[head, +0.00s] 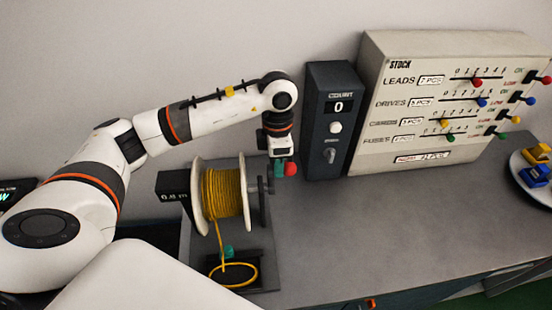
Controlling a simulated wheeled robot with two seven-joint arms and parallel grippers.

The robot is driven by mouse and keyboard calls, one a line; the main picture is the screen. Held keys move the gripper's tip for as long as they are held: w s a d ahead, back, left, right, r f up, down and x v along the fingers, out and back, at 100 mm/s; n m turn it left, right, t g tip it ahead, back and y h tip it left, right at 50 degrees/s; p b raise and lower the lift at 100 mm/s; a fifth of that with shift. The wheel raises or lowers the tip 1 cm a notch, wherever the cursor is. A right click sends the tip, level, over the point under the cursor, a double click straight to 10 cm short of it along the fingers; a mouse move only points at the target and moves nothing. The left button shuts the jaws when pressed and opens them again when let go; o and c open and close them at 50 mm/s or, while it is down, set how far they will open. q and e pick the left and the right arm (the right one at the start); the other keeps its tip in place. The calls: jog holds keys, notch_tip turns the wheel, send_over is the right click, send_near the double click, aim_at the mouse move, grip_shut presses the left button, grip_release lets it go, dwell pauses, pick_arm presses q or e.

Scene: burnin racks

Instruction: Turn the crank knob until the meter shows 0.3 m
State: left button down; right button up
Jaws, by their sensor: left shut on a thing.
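A cable reel with white flanges (199,208) and yellow cord (222,195) stands on the grey bench. Its crank (265,188) is on the right side, with a red knob (291,169) at the upper end. My left gripper (281,168) reaches down from above and is shut on the red knob, which shows partly beside the fingers. The meter (174,197) is a dark box left of the reel. Its small white reading begins with 0 and ends in m; the digit after the point is hard to read. My right gripper is out of view.
A dark counter box (330,120) showing 0 stands close behind the crank. A white STOCK board (430,105) with coloured sliders is right of it. A plate (522,165) holds blue and yellow blocks. The bench (390,220) is clear right of the reel.

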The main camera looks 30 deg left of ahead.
pick_arm(q)
jog(key=shift+s+d+r, duration=0.15)
jog(key=shift+s+d, duration=0.05)
jog(key=shift+d, duration=0.2)
jog(key=shift+s+d+f, duration=0.15)
jog(key=shift+s+d, duration=0.25)
jog(key=shift+s, duration=0.15)
jog(key=shift+s+d+f, duration=0.15)
jog(key=shift+s+d, duration=0.2)
jog(key=shift+s, duration=0.15)
jog(key=shift+s+d+f+b, duration=0.35)
jog(key=shift+s+f+b, duration=0.1)
jog(key=shift+s, duration=0.1)
jog(key=shift+s+d+f+b, duration=0.3)
jog(key=shift+s+d+f, duration=0.05)
jog(key=shift+s+f, duration=0.15)
